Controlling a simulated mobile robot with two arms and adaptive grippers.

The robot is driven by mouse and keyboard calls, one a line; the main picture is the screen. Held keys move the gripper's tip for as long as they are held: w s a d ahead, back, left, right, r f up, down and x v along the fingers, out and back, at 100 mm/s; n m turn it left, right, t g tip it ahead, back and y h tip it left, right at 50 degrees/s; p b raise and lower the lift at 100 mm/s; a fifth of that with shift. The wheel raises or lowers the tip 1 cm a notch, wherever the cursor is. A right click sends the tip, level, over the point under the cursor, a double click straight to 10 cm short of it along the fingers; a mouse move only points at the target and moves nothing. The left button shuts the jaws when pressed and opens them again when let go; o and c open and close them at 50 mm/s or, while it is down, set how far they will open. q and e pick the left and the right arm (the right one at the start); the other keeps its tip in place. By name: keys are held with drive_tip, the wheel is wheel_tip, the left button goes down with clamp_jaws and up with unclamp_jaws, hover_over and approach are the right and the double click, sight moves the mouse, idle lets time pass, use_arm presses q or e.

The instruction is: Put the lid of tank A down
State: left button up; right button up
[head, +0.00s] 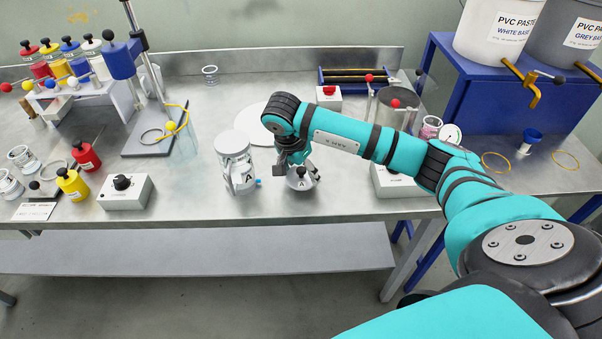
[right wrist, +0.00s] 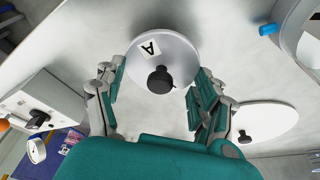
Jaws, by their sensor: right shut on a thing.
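The lid of tank A (head: 301,184) is a pale grey disc with a black knob and an "A" label. It also shows in the right wrist view (right wrist: 176,48), between the fingers. My right gripper (head: 290,165) is shut on this lid near the front of the steel bench, right of tank A. I cannot tell whether the lid touches the bench. Tank A (head: 240,180) is a clear vessel with an "A" label, a pale grey round top and a blue tap. Its edge shows in the right wrist view (right wrist: 288,24). My left gripper is not in view.
A white disc (head: 246,121) lies behind tank A; in the right wrist view it has a black knob. A control box (head: 390,183) stands right of the held lid, another (head: 124,192) at left. The bench's front edge is close. Bare bench lies left of tank A.

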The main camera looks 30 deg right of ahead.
wheel_tip(320, 180, down, 2)
drive_tip(key=shift+f, duration=0.1)
drive_tip(key=shift+f, duration=0.2)
drive_tip(key=o, duration=1.1)
drive_tip(key=shift+r, duration=0.1)
drive_tip(key=shift+o, duration=0.2)
